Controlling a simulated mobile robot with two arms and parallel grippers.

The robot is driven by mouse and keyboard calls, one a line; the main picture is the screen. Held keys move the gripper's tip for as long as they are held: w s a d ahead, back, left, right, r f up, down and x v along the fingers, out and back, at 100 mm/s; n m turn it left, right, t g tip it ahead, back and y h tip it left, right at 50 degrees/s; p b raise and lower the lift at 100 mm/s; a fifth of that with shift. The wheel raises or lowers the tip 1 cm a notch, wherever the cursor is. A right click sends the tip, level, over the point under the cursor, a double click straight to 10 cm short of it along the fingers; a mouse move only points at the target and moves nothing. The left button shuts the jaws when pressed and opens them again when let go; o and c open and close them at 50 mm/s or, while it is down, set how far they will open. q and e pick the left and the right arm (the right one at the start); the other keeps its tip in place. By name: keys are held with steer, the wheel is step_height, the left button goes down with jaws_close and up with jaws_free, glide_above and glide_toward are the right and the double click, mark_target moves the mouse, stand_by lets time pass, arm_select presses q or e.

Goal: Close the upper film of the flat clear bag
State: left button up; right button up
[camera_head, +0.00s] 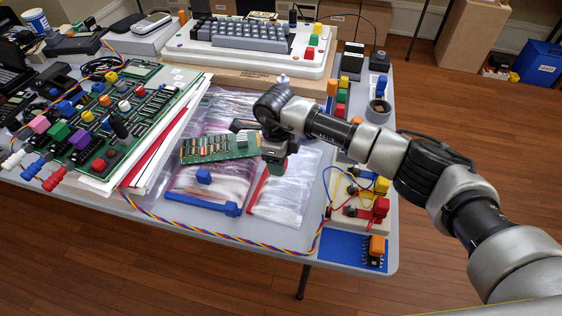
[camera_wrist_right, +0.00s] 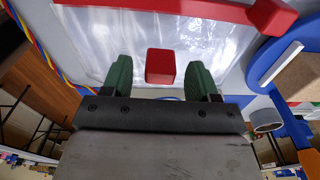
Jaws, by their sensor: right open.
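A flat clear bag (camera_head: 290,192) lies on the grey table with a red strip (camera_head: 259,184) along its left side. In the right wrist view its clear film (camera_wrist_right: 110,40) lies below the fingers, with a red bar (camera_wrist_right: 200,8) along the far edge. A small red block (camera_wrist_right: 160,66) stands between the fingertips, apart from both. My right gripper (camera_head: 275,163) is open over the bag and also shows in the wrist view (camera_wrist_right: 162,80) with green finger pads. It hides part of the bag in the head view. My left gripper is not in view.
Another clear bag (camera_head: 190,178) with a blue bar (camera_head: 200,205) lies to the left. A green circuit board (camera_head: 215,148) is beside my gripper. A twisted cable (camera_head: 225,235) runs along the front edge. A breadboard with wires (camera_head: 345,222) stands on the right, a keyboard (camera_head: 215,58) behind.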

step_height(320, 180, up, 9)
steer(key=shift+a+b, duration=0.3)
steer(key=shift+b, duration=0.15)
steer(key=shift+w+r, duration=0.1)
